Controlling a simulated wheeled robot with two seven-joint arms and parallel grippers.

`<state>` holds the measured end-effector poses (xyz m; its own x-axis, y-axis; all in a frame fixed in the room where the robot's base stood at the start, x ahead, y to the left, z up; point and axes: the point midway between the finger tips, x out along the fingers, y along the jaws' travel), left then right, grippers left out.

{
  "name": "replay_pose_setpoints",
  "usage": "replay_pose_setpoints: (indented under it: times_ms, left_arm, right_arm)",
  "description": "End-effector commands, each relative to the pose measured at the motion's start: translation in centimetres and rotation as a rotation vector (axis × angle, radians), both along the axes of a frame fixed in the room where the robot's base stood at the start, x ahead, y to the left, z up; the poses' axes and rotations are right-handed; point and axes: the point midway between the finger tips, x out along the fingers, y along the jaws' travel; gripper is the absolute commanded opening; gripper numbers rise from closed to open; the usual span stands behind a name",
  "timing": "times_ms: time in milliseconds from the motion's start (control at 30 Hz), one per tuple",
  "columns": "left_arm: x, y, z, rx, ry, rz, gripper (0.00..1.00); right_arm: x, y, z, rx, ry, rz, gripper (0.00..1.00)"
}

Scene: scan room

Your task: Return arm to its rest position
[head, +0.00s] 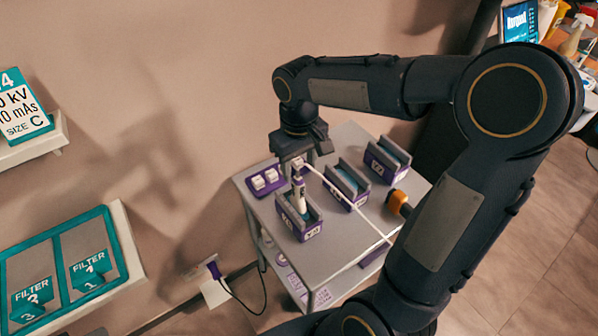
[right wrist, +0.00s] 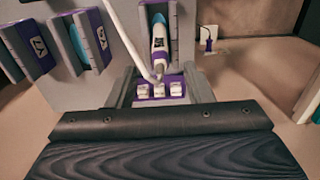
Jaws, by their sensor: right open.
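My right arm (head: 445,220) reaches in from the lower right, bends at a high elbow and extends left over a grey cart. My right gripper (head: 298,166) points down above the cart, close to the upper end of a white and purple probe (head: 300,198). In the right wrist view, the gripper (right wrist: 162,78) is open, with white buttons on a purple pad (right wrist: 160,101) visible between its fingers. The probe (right wrist: 159,48) sits in a holder beyond the fingers, and nothing shows held. My left gripper is out of view.
The cart (head: 340,230) carries several purple-and-grey holders (head: 387,160), and a white cable (head: 345,207) crosses its top. A plug with a black cord (head: 213,270) is at the wall. A shelf with teal filter trays (head: 125,245) is at left. Clutter stands at the upper right.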

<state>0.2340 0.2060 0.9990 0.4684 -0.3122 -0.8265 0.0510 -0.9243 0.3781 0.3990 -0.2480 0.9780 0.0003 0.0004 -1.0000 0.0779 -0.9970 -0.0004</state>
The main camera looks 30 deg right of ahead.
Motion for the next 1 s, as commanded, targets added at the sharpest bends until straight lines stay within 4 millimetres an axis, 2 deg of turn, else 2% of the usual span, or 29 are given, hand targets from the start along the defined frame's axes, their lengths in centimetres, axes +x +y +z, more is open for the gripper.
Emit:
replay_pose_setpoints:
  times_ms: [500,633,767,900,1000]
  left_arm:
    - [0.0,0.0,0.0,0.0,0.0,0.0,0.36]
    - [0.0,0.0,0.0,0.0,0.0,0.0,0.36]
    - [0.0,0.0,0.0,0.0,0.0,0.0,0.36]
    - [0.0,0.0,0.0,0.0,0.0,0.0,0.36]
    - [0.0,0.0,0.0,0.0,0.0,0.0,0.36]
  right_arm:
    - [0.0,0.0,0.1,0.0,0.0,0.0,0.47]
    - [-0.8,-0.1,0.6,0.014,-0.018,-0.009,0.47]
    - [-3.7,0.0,2.0,0.072,-0.083,-0.042,0.47]
    - [-8.4,0.7,3.1,0.169,-0.193,-0.097,0.47]
    - [-11.5,1.6,3.2,0.239,-0.276,-0.137,0.47]
